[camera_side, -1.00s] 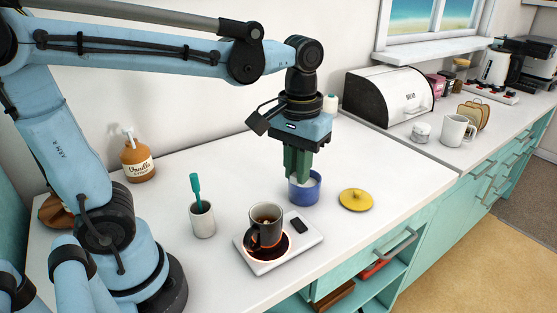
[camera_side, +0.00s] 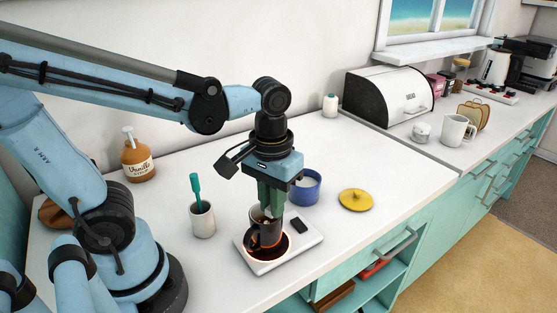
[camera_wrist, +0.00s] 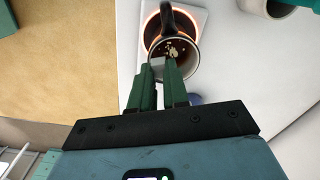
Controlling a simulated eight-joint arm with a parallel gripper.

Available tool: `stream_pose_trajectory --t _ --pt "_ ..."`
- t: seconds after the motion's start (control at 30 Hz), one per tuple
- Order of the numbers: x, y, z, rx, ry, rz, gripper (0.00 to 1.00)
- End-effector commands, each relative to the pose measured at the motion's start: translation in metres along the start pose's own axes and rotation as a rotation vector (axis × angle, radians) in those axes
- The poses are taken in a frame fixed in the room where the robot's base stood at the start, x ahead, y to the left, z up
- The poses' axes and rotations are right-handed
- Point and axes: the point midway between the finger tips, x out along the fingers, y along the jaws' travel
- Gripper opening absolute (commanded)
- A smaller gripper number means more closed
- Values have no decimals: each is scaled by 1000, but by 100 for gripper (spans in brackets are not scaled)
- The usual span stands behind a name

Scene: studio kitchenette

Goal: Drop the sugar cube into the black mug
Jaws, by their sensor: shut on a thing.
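The black mug (camera_side: 266,241) stands upright on a white warmer plate (camera_side: 300,242) with a glowing ring. It also shows in the wrist view (camera_wrist: 194,62), its handle toward the top of that picture, with dark drink and small light bits inside. My gripper (camera_side: 271,213) points down over the mug's mouth, its fingertips close to the rim. In the wrist view my gripper (camera_wrist: 162,66) is shut on a small pale sugar cube (camera_wrist: 158,62), which overlaps the near part of the mug's opening. The cube is mostly hidden in the side view.
A blue bowl (camera_side: 306,192) of white contents stands right behind the mug. A yellow lid (camera_side: 356,200) lies further right. A white cup (camera_side: 202,222) with a teal-handled tool stands left of the warmer. A syrup bottle (camera_side: 137,160) is at the back. The counter's front edge runs close by.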

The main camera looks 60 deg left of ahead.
Motion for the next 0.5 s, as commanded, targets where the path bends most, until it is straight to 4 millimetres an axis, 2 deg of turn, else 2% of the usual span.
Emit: stream_pose_trajectory --t 0.17,0.43,0.47,0.5 --pt "7 0 0 0 0 0 0" --pt "8 0 0 0 0 0 0" --pt "8 0 0 0 0 0 19" --pt "8 0 0 0 0 0 26"
